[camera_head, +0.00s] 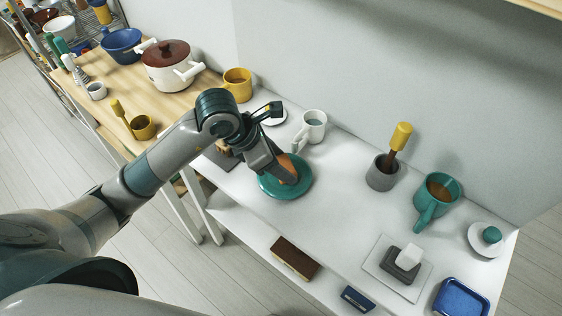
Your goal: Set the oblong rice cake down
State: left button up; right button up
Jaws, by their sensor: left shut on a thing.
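An orange-brown oblong rice cake (288,163) is between the fingers of my left gripper (286,174). The gripper is shut on it, and the fingers hide part of it. The gripper points down over a round teal plate (270,190) on the white counter. The rice cake is over the plate; I cannot tell whether it touches the plate. My right gripper is not in view.
A white mug (313,127) stands behind the plate. A grey cup (381,173) with a yellow-handled tool and a teal mug (437,196) stand to the right. A blue tray (461,299) lies at the front right. The counter (335,205) right of the plate is clear.

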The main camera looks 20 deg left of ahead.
pick_arm(q)
jog(key=shift+f, duration=0.45)
jog(key=o, duration=1.1)
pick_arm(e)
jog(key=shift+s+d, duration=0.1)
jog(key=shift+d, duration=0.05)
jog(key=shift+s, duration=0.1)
